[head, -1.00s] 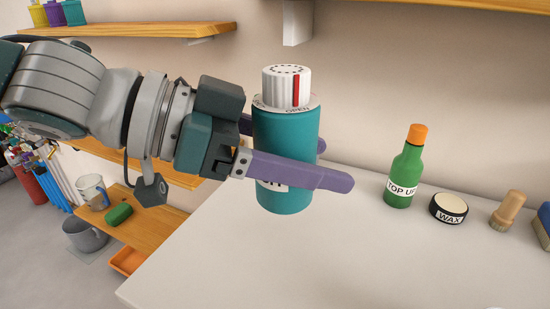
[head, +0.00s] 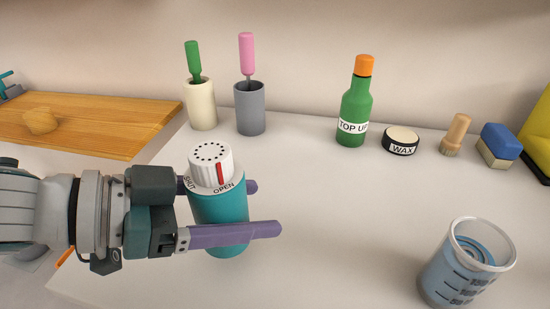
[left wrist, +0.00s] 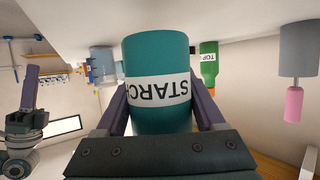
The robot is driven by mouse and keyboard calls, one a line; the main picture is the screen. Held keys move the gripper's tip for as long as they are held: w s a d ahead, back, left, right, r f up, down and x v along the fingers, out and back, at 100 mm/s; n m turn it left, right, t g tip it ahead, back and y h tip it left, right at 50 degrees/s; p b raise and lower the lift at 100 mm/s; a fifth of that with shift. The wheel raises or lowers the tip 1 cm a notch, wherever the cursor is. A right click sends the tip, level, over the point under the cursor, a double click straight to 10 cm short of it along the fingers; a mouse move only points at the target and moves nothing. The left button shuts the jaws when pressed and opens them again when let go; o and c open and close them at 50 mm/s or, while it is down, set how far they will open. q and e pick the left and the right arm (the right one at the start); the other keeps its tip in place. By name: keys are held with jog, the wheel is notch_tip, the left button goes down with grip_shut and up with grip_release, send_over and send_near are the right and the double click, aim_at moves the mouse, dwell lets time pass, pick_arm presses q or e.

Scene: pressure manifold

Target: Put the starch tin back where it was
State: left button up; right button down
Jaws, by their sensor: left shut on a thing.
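The starch tin (head: 219,215) is a teal cylinder with a white collar marked SHUT and OPEN and a white dial with a red mark towards OPEN. My left gripper (head: 262,208) is shut around its body, one purple finger on each side. In the left wrist view the tin (left wrist: 157,62) shows its label upside down, partly reading STARCH. The tin is roughly upright over the white worktop (head: 320,220); I cannot tell whether its base touches. My right gripper (left wrist: 30,88) seems to show at the left of the left wrist view, its jaws unclear.
Behind stand a cream cup (head: 201,105) and a grey cup (head: 250,110) with handled tools, a green TOP UP bottle (head: 354,105), a WAX tin (head: 401,141), a brush (head: 456,135) and a blue block (head: 498,143). A beaker (head: 455,275) stands front right. The middle worktop is clear.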

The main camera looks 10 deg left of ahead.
pick_arm(q)
jog(key=shift+f+b, duration=0.55)
jog(key=shift+f, duration=1.3)
jog(key=shift+f, duration=0.2)
jog(key=o, duration=1.5)
jog(key=shift+r, duration=0.35)
jog(key=p+v, duration=0.1)
jog(key=v, duration=1.1)
jog(key=shift+f, duration=0.15)
